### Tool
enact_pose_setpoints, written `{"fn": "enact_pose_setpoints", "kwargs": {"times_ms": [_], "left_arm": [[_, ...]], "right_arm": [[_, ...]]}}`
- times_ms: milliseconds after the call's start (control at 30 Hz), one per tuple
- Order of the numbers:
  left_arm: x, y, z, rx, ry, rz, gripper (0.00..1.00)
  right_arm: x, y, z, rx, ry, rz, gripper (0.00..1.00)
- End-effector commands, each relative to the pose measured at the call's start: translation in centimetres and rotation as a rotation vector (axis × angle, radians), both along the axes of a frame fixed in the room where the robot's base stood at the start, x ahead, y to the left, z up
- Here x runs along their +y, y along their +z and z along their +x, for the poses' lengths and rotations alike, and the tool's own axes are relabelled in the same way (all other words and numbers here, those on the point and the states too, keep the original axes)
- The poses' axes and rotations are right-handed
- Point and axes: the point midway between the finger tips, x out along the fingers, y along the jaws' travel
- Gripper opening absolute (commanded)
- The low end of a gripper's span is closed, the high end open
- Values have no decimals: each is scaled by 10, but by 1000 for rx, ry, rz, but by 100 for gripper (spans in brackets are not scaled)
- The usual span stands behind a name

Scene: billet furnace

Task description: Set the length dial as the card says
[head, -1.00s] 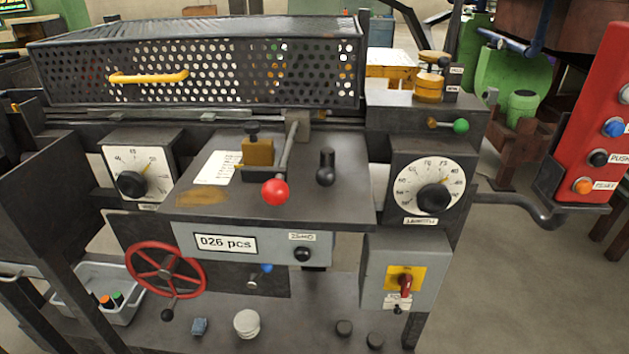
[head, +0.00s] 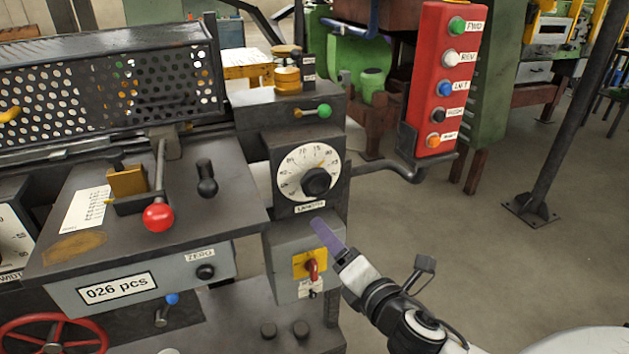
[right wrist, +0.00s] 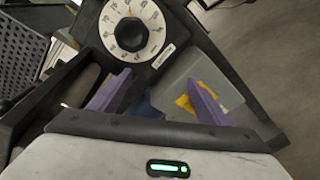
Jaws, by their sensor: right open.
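The length dial (head: 309,172) is a white round scale with a black knob, on a dark box at the right of the machine; it also shows at the top of the right wrist view (right wrist: 132,30). The card (head: 86,208) is a white sheet with lines of print on the sloping top, too small to read. My right gripper (head: 328,236) is below and just right of the dial, apart from it, in front of the switch box. In the right wrist view its two purple fingers are apart with nothing between them. My left gripper is not in view.
A red-handled switch on a yellow plate (head: 302,263) sits close by my right gripper. A lever with a red ball (head: 158,217) stands on the sloping top. A red button panel (head: 440,80) stands at the right.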

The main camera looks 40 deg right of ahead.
Motion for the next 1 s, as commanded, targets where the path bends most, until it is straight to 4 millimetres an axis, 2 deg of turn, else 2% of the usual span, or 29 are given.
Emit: {"fn": "enact_pose_setpoints", "kwargs": {"times_ms": [33, 100, 200, 367, 700, 833, 1000], "left_arm": [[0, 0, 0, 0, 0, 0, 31], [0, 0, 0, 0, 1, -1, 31], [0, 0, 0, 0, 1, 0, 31], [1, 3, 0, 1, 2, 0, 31], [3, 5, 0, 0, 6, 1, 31], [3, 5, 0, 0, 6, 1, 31], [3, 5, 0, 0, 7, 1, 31]], "right_arm": [[-5, 28, 6, -43, 7, -133, 70], [-11, 53, 9, -79, 3, -265, 70], [-14, 69, 14, -101, -3, -349, 70], [-20, 72, 34, -104, -6, -362, 70], [-34, 70, 92, -101, -5, -356, 70], [-37, 69, 104, -99, -4, -354, 70], [-38, 68, 110, -99, -3, -353, 70]]}}
